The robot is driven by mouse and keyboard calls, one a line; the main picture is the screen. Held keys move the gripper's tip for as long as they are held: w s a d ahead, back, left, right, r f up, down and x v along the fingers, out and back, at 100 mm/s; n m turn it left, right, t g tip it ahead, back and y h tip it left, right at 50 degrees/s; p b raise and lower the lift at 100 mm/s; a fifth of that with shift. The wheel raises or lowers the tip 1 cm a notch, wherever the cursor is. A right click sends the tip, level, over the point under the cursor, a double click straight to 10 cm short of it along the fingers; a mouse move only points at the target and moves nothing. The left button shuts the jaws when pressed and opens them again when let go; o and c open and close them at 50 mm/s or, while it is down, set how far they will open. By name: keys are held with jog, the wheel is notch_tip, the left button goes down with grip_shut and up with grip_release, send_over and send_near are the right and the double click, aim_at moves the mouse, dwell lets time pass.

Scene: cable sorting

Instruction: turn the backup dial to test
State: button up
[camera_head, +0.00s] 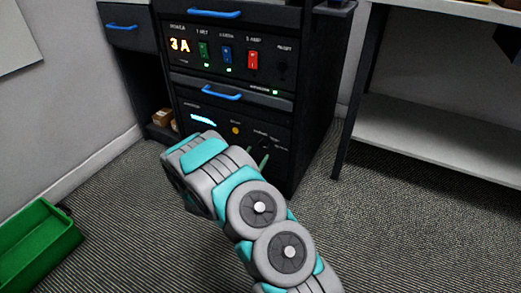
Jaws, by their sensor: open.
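A black rack cabinet (305,130) stands against the wall. Its lower panel has a lit cyan display (203,118), an amber light (235,130) and small labels, too blurred to read. The backup dial cannot be made out clearly; the lower panel's right part is dark and partly covered by my arm. My gripper (259,157) shows only as thin greenish fingertips in front of that part of the panel. They are apart and nothing shows between them. The rest of the gripper is hidden behind my arm, and whether it touches the panel cannot be told.
The upper panel has a green switch (204,53), a blue switch (226,55), a red switch (252,60) and a dark round knob (282,70). Blue drawer handles (222,93) stick out. A green bin (35,245) is at left. A shelf (440,140) stands right; carpet between is clear.

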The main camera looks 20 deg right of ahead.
aim_at(262, 146)
jog(key=shift+x, duration=2.3)
grip_shut()
